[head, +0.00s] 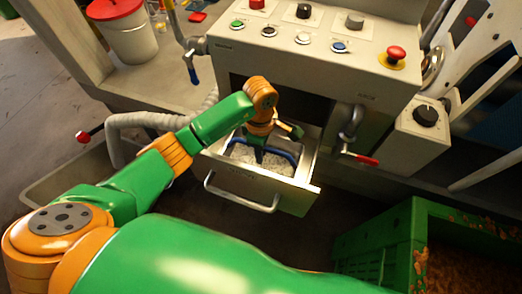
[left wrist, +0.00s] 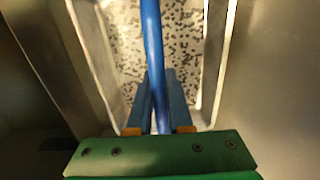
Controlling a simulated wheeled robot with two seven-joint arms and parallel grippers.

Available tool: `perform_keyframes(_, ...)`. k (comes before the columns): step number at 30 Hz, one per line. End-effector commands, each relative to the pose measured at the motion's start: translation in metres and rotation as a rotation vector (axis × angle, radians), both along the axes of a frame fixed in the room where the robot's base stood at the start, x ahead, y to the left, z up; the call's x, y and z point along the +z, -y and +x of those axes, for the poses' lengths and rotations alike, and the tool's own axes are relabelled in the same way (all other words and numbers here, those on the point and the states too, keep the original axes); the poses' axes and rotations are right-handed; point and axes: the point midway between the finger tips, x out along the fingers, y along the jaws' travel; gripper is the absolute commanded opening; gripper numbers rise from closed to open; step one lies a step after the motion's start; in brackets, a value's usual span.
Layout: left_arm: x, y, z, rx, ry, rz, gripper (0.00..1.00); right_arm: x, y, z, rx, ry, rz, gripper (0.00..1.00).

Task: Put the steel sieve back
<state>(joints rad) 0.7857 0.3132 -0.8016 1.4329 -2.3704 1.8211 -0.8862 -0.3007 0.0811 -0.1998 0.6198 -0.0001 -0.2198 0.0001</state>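The steel sieve (head: 258,159) is a pale metal basket with a blue bar handle (head: 287,151). It sits inside the pulled-out steel drawer (head: 259,192) below the control panel. In the left wrist view, its perforated floor (left wrist: 180,50) and side walls show, with the blue handle (left wrist: 150,30) running down the middle. My left gripper (head: 262,147) points down into the drawer. In the left wrist view, its two fingers (left wrist: 160,90) are on either side of the blue bar and look closed on it. The fingertips' contact is partly hidden. My right gripper is not in view.
A red-handled valve (head: 362,159) hangs right of the drawer. A ribbed grey hose (head: 150,119) lies at left. A green crate (head: 410,240) stands at lower right. The panel with buttons and a red emergency stop (head: 396,53) overhangs the drawer.

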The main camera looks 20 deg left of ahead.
Motion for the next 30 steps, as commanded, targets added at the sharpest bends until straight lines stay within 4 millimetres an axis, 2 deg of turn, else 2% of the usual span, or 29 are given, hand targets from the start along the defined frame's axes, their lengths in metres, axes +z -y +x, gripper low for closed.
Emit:
perform_keyframes(1, 0.0, 0.0, 0.0, 0.0, 0.0, 0.0, 0.33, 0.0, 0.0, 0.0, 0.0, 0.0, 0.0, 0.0)
perform_keyframes(3, 0.0, 0.0, 0.0, 0.0, 0.0, 0.0, 0.47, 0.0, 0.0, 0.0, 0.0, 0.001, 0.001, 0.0)
perform_keyframes(10, 0.001, 0.0, 0.0, 0.0, 0.0, 0.0, 0.47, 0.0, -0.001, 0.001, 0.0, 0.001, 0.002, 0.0)
perform_keyframes(14, 0.008, 0.0, 0.001, 0.0, 0.002, -0.001, 0.47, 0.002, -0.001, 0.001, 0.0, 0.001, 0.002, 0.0)
perform_keyframes(20, 0.052, -0.001, 0.003, 0.0, 0.007, 0.001, 0.47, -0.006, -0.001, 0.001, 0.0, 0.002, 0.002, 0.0)
perform_keyframes(24, 0.092, -0.002, 0.004, 0.0, 0.007, 0.003, 0.47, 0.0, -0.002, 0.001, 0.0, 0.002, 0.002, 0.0)
perform_keyframes(27, 0.111, -0.002, 0.003, 0.001, 0.004, 0.002, 0.47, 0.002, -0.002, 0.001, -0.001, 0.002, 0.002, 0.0)
perform_keyframes(30, 0.121, -0.002, 0.003, 0.001, 0.002, 0.001, 0.47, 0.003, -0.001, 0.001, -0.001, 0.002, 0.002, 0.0)
